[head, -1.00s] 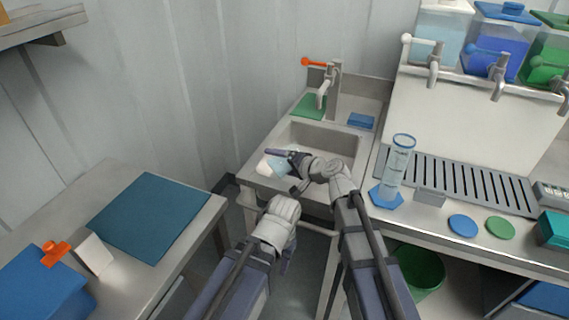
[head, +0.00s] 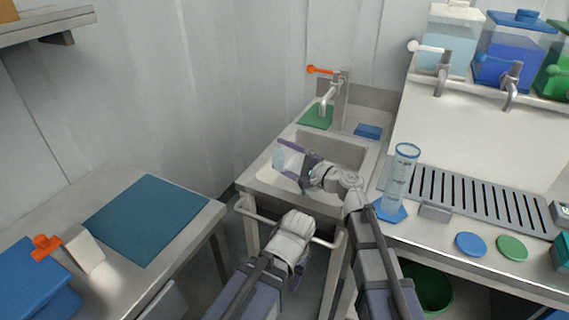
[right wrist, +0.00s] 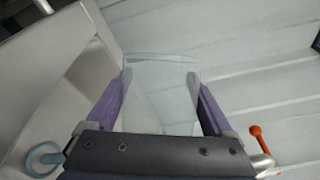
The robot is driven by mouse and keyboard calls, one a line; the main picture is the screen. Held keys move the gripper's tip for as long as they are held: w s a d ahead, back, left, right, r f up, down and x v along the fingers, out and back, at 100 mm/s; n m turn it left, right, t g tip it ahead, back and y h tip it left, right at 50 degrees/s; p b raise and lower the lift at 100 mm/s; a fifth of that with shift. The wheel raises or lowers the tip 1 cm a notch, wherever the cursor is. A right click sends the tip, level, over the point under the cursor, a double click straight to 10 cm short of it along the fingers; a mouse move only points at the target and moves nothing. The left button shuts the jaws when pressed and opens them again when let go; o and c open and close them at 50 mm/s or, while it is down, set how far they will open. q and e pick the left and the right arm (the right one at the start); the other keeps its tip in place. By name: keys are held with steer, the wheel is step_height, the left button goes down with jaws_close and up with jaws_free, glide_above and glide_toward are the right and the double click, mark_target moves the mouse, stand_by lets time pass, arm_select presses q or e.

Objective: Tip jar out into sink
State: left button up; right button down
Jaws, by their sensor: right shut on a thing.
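The clear jar (head: 279,158) is between the fingers of my right gripper (head: 294,162), over the left side of the sink (head: 335,152) in the head view. My right gripper is shut on it. In the right wrist view the see-through jar (right wrist: 160,85) sits between the two purple fingers (right wrist: 158,92). Its tilt and whether anything is inside are hard to tell. The sink's grey basin shows beyond my right gripper, partly hidden by it.
A tap (head: 328,98) with an orange lever stands behind the sink. A green pad (head: 316,115) and a blue pad (head: 368,131) lie on its back ledge. A tall clear cylinder (head: 400,178) stands on the right counter, close to my right arm. A blue mat (head: 147,218) lies on the left table.

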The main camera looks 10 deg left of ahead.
steer(key=shift+w+d+r+m+t+y+b, duration=0.15)
steer(key=shift+d+r+m+t+y+b, duration=0.25)
steer(key=shift+m, duration=0.5)
steer(key=shift+a, duration=0.1)
stand_by(0.8)
